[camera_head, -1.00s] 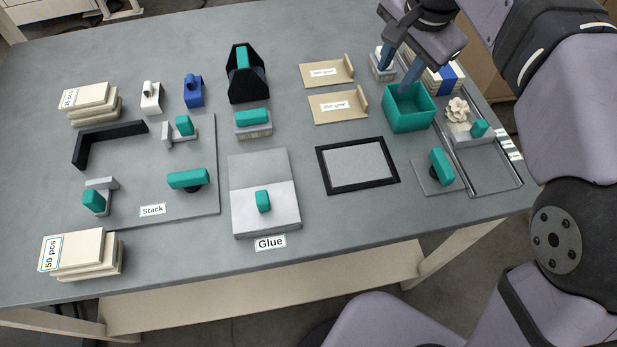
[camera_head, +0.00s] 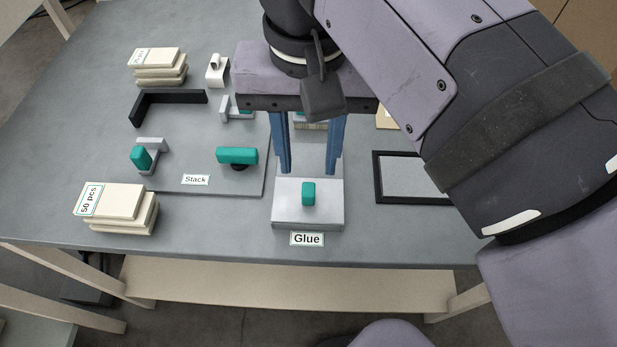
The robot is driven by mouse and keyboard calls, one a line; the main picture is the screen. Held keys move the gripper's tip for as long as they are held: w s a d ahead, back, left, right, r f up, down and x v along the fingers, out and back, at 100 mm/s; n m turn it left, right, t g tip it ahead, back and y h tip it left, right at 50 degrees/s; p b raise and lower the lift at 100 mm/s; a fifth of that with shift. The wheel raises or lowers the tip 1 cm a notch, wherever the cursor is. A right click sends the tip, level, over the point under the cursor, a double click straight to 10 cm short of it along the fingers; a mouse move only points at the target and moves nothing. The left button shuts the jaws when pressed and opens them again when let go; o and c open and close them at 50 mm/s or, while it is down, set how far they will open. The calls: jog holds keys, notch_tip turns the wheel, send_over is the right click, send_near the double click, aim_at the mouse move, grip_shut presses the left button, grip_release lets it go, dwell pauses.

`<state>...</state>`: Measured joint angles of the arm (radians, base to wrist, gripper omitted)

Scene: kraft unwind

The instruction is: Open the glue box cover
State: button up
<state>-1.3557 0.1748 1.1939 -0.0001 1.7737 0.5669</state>
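The glue box is a light grey box near the table's front edge, behind a "Glue" label (camera_head: 307,239). Its cover (camera_head: 285,207) looks shut and carries a green handle (camera_head: 308,194) standing up from its front part. My gripper (camera_head: 308,172) is open, its two blue fingers spread and pointing down. The fingers appear above and behind the handle, one to each side of it, with nothing between them. I cannot tell the exact height of the fingertips. My arm hides the far part of the table.
Left of the box is a grey stack board (camera_head: 210,187) with green-handled clamps and a black corner stop (camera_head: 165,97). Piles of cream sheets (camera_head: 122,205) stand at the left. A black-framed pad (camera_head: 410,178) lies to the right, partly behind my arm.

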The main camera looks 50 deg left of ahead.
aim_at(309, 188)
jog(key=shift+f+b, duration=1.25)
jog(key=shift+f, duration=2.15)
grip_shut()
